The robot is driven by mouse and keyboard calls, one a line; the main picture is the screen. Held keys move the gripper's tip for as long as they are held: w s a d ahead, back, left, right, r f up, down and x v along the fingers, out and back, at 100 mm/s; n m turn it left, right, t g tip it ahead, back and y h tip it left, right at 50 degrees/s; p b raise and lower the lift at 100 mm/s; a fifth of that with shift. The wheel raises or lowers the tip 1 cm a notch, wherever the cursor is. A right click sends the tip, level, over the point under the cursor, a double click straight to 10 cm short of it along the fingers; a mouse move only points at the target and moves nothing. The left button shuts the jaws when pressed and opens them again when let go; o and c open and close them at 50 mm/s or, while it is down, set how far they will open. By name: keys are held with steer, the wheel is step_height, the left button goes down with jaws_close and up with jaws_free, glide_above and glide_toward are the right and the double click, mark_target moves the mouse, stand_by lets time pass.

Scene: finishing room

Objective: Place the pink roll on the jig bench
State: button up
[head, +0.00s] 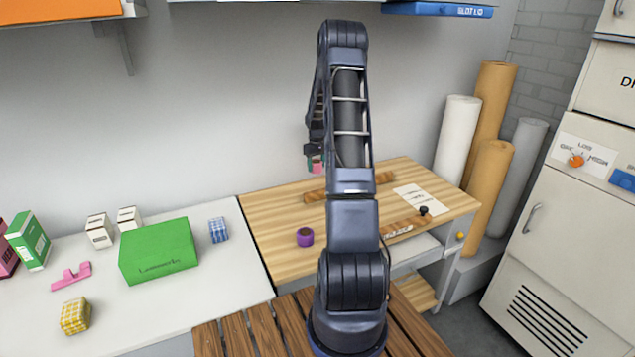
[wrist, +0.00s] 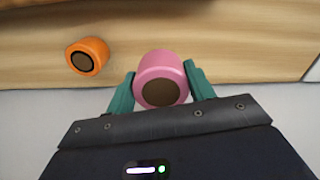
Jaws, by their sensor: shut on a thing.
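The pink roll (wrist: 163,80) sits between the teal fingers of my gripper (wrist: 161,88) in the wrist view. My gripper is shut on it, and the roll's dark round end faces the camera. In the head view, my gripper (head: 315,165) is small, to the left of my arm, with the pink roll (head: 317,168) at its tip. It shows against the wall, near the back edge of the wooden-topped bench (head: 275,215), which looks like the jig bench. I cannot tell the roll's height above it.
An orange roll (wrist: 87,56) lies on wood left of my gripper. A green box (head: 158,250) stands on the white table at left.

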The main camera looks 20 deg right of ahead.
mark_target(316, 188)
steer(key=shift+f, duration=4.1)
steer(key=shift+f, duration=0.1)
steer(key=o, duration=1)
